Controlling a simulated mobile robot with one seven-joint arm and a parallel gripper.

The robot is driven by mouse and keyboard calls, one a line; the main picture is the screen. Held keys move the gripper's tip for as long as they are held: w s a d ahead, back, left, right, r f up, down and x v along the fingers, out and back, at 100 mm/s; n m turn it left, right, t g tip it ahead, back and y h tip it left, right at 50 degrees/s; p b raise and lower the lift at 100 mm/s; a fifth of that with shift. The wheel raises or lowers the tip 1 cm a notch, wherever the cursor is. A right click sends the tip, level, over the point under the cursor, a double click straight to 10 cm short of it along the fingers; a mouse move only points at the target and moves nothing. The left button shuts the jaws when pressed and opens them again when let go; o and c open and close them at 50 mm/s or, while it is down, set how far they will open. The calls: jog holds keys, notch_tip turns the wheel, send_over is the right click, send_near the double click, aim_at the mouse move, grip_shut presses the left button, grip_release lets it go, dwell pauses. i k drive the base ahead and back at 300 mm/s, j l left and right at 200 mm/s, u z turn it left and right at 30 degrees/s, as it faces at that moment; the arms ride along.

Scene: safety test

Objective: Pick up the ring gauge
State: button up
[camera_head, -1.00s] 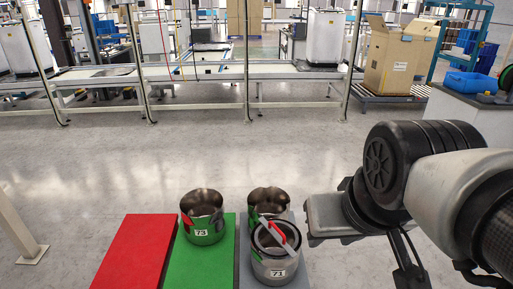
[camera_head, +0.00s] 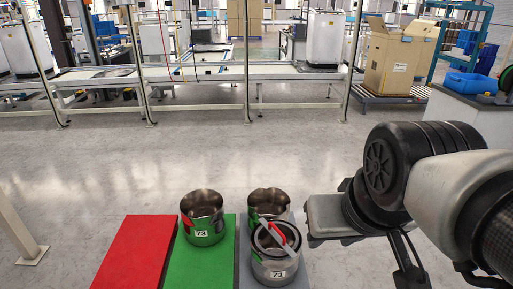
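Three metal cups or rings stand on the coloured boards. One marked 73 (camera_head: 203,236) stands on the green board (camera_head: 188,272). One marked 71 (camera_head: 274,274) stands at the front of the grey board (camera_head: 246,278). A third (camera_head: 267,197) stands just behind it, partly covered. A flat silver strip and a red curved piece show across the top of the front one. I cannot tell which of these is the ring gauge. My arm comes in from the right, with a grey end block (camera_head: 328,214) right of the grey board, apart from the metal pieces. No fingertips show clearly.
A bare red board (camera_head: 135,250) lies left of the green one. Open grey floor (camera_head: 130,170) stretches behind the boards to a framed conveyor line (camera_head: 210,73). A cardboard box (camera_head: 398,58) stands at the back right, near a bench with a blue bin (camera_head: 468,83).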

aim_at(277, 234)
jog(key=i, duration=1.15)
